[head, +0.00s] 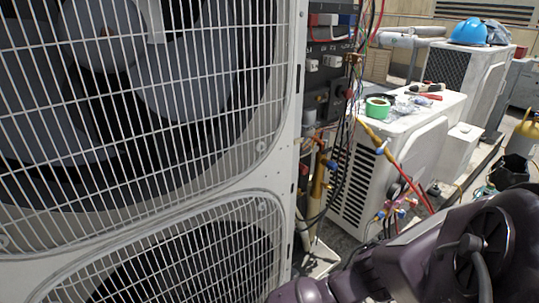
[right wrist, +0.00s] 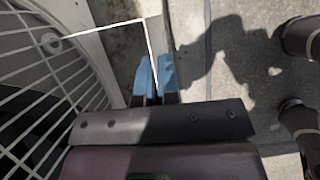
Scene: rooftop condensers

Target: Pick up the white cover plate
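The white cover plate (head: 321,262) shows in the head view low down, just right of the big condenser's base, partly hidden by my right arm. In the right wrist view the plate (right wrist: 158,40) is seen nearly edge-on, running away from between the blue fingertips. My right gripper (right wrist: 154,78) has its two blue fingers close together, one on each side of the plate's near edge. They look shut on it. The right fingertips are hidden in the head view. My left gripper is in neither view.
The big condenser (head: 150,190) with fan grilles fills the left, its open side showing wiring and valves. A lower white unit (head: 400,150) with tools and green tape (head: 377,107) stands behind. Hoses hang between them. Paved floor (right wrist: 240,80) lies right of the plate.

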